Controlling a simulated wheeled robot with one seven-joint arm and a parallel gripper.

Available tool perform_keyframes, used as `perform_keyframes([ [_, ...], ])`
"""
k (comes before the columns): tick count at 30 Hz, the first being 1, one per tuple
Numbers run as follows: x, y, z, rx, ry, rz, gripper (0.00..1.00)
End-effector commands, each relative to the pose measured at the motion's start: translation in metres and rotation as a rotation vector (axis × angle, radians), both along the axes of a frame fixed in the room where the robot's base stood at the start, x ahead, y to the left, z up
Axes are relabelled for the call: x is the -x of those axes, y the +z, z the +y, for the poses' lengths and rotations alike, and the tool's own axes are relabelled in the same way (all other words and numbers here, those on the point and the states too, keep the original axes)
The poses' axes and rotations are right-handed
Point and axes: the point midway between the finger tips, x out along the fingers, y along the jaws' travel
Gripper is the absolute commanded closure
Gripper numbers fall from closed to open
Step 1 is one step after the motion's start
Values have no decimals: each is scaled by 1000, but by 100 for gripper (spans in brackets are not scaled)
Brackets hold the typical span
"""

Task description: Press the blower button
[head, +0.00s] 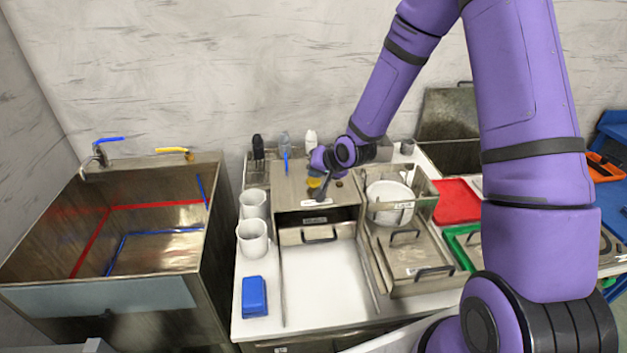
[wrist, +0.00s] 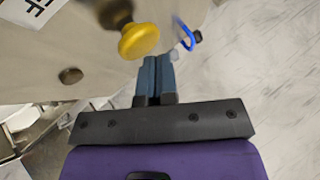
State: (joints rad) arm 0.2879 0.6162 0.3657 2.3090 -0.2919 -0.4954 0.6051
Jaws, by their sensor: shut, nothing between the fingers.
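A yellow round knob (wrist: 138,40) on a dark stem stands on the top of a steel box (head: 290,188). A flat brown round piece (wrist: 70,76) is set in the same surface. No readable label shows which of them is the blower button. My gripper (wrist: 156,64) is shut and empty, its fingertips just beside the yellow knob in the wrist view. I cannot tell whether they touch it. In the head view my gripper (head: 321,189) is over the box top.
A blue lever (wrist: 184,33) is close to the right of my fingertips; it shows upright at the box's back left (head: 287,163). A white label (wrist: 30,10) lies on the box. White mugs (head: 252,238), a steel sink (head: 120,235) and a white bowl (head: 390,200) stand around.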

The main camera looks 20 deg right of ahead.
Motion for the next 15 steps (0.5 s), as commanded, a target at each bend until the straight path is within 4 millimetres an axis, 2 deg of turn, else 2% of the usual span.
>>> perform_keyframes([
  [15,0,-5,0,0,0,0,100],
])
